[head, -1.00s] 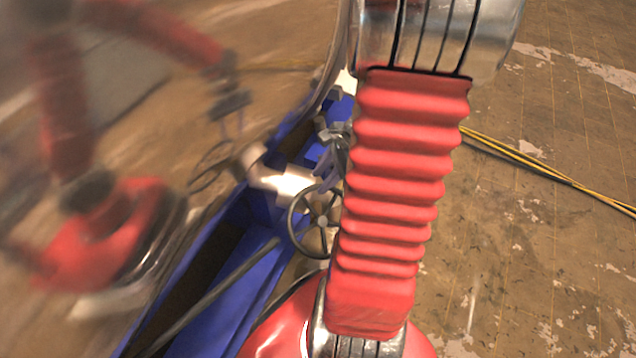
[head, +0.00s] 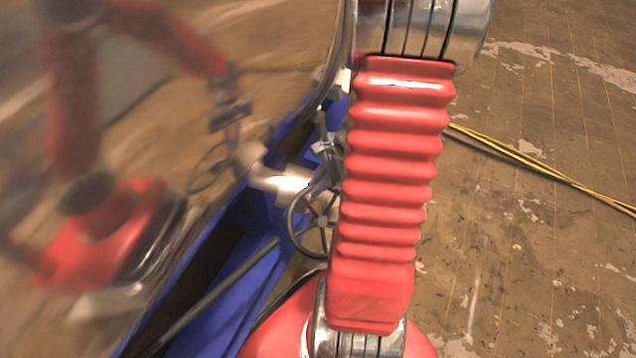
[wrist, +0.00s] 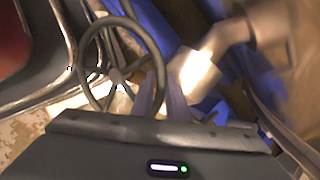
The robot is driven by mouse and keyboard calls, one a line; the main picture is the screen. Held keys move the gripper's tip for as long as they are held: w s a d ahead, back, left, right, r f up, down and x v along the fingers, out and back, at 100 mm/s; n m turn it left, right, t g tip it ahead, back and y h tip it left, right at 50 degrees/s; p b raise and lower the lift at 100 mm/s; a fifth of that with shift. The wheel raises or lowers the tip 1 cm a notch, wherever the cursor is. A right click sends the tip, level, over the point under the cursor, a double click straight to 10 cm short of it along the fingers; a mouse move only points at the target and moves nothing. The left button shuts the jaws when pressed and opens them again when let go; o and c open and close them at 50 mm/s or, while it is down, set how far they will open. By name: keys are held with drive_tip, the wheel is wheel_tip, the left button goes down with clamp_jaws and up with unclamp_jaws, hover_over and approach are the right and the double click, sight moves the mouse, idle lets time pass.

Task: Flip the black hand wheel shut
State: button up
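The black hand wheel (head: 322,222) is a dark spoked ring beside the blue frame in the head view, just left of my red arm sleeve. In the wrist view the wheel (wrist: 117,75) fills the left middle, with its hub and spokes in sight. My gripper (head: 323,172) is at the upper right part of its rim. In the wrist view the two fingers of my gripper (wrist: 164,92) stand a little apart, with the right side of the rim passing between them. I cannot tell whether they touch it. My arm hides the wheel's right edge in the head view.
A bright metal pipe (head: 280,181) is close to the wheel's upper left. A blue frame (head: 235,225) runs diagonally beside a curved, mirror-like chamber wall (head: 150,130) that reflects me. A yellow cable (head: 530,157) lies on the open floor at right.

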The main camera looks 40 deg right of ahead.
clamp_jaws()
drive_tip(key=shift+d, duration=0.15)
